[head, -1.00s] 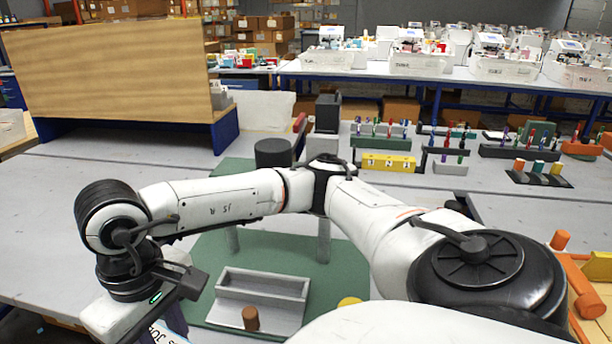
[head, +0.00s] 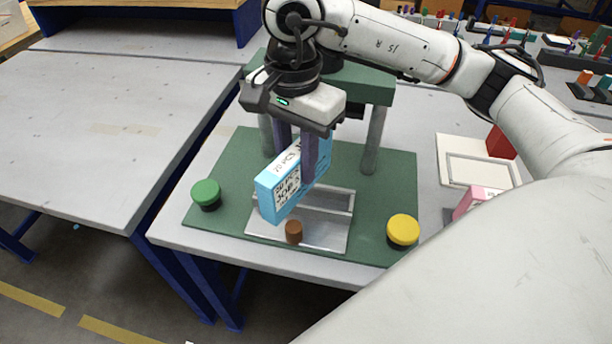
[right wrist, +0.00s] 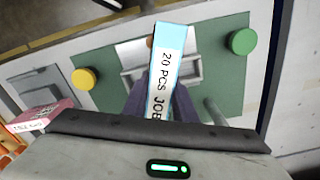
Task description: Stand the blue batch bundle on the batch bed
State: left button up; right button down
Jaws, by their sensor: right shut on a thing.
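The blue batch bundle (head: 283,190) is a light blue box with a white printed label. My right gripper (head: 306,165) is shut on it, with its dark fingers either side of the box. The bundle is tilted in the head view and appears to be above the batch bed (head: 330,232), a grey metal tray with a raised wall. The bundle hides part of the bed. In the right wrist view the bundle (right wrist: 168,70) lies between the gripper fingers (right wrist: 160,100), in front of the bed (right wrist: 185,70). My left gripper does not show.
A press-like green frame (head: 378,91) stands behind. A pink box (head: 470,201) and white tray (head: 447,150) are at right. The left table (head: 90,130) is clear.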

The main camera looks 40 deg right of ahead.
jog(key=m, duration=0.2)
jog(key=d+m, duration=0.1)
jog(key=m, duration=0.1)
jog(key=w+m, duration=0.1)
jog(key=m, duration=0.1)
jog(key=shift+d+r+b, duration=0.2)
jog(key=shift+r+b, duration=0.1)
jog(key=shift+r, duration=0.05)
jog(key=m, duration=0.2)
jog(key=d+m, duration=0.1)
jog(key=m, duration=0.1)
jog(key=w+r+m, duration=0.1)
jog(key=m, duration=0.2)
jog(key=shift+d+r+b, duration=0.1)
jog(key=shift+d+b, duration=0.1)
jog(key=shift+b, duration=0.15)
jog(key=shift+f+m, duration=0.25)
jog(key=shift+m, duration=0.05)
notch_tip(320, 180, down, 9)
jog(key=shift+f, duration=0.2)
jog(key=shift+f, duration=0.25)
jog(key=c, duration=1.4)
grip_release()
jog(key=shift+r, duration=0.1)
jog(key=shift+c, duration=0.2)
